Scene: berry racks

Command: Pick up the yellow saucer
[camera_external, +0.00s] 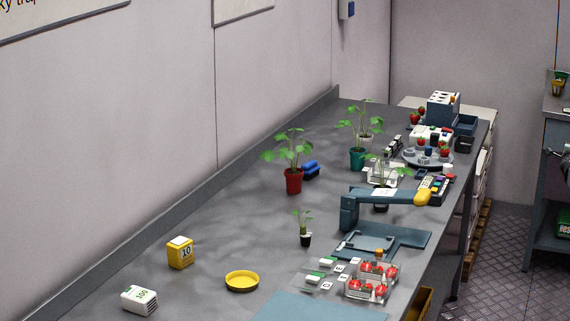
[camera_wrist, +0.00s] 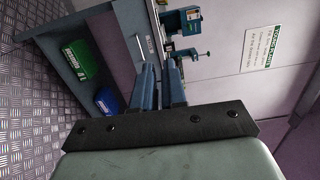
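The yellow saucer (camera_external: 242,281) is a shallow round dish with a raised rim. It lies flat on the grey bench in the external view, looks empty, and has nothing on or touching it. My gripper (camera_wrist: 161,72) shows in the wrist view, with its two dark blue fingers close together and nothing seen held between them. It points at the room beside the bench, and the saucer is not in the wrist view. I cannot make out my gripper in the external view, so its distance from the saucer is unclear.
A yellow block marked 10 (camera_external: 180,252) and a white block marked 100 (camera_external: 139,299) stand left of the saucer. Berry punnets (camera_external: 369,287), a blue-grey device (camera_external: 349,210) and potted plants (camera_external: 293,180) are to the right and behind. Bare bench (camera_external: 215,225) lies behind the saucer.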

